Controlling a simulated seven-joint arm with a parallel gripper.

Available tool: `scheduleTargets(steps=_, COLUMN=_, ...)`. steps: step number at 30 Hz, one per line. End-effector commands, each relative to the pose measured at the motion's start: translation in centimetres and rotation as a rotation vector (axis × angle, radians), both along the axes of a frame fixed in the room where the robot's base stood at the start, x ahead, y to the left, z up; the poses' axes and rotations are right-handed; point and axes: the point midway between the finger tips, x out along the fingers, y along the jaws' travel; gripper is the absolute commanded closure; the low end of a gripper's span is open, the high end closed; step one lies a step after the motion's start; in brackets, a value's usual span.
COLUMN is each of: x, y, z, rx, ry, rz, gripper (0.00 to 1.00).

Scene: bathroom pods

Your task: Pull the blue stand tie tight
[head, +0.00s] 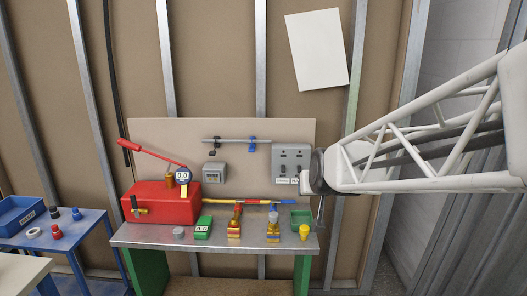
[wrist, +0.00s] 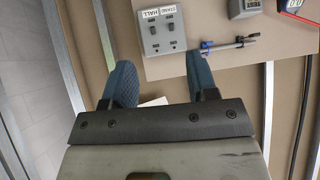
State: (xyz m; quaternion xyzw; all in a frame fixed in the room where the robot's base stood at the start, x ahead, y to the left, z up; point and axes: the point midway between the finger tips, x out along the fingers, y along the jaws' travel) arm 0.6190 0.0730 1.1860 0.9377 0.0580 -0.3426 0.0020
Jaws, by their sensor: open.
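A small blue tie (head: 251,145) sits on the grey pipe (head: 232,140) fixed to the tan backboard, left of a grey switch box (head: 291,157). In the wrist view the blue tie (wrist: 207,45) is on the pipe beside the switch box (wrist: 161,32), beyond my right-hand finger. How tight it is cannot be made out. My gripper (wrist: 160,60) is open, its two blue fingers apart with nothing between them. In the head view its wrist end is right of the switch box and its fingers are not clear.
The bench (head: 215,238) holds a red toolbox (head: 160,202), a green block (head: 203,228), brass fittings (head: 234,224) and a green tray (head: 301,217). A red-handled lever (head: 152,152) stands at left. A grey meter (head: 214,172) is on the board below the pipe. A blue side table (head: 60,240) stands left.

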Motion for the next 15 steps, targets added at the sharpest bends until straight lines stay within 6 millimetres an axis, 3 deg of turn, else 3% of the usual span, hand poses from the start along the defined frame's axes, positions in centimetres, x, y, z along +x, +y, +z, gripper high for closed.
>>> scheduleTargets(steps=1, x=2.3, y=0.9, z=-0.1, rx=0.004, ry=-0.044, rz=0.005, gripper=0.47)
scheduleTargets(steps=6, x=9.2, y=3.6, z=0.1, rx=0.018, ry=-0.211, rz=0.01, gripper=0.47)
scheduleTargets(steps=15, x=19.5, y=8.6, z=-0.7, rx=0.035, ry=-0.504, rz=-0.004, gripper=0.47)
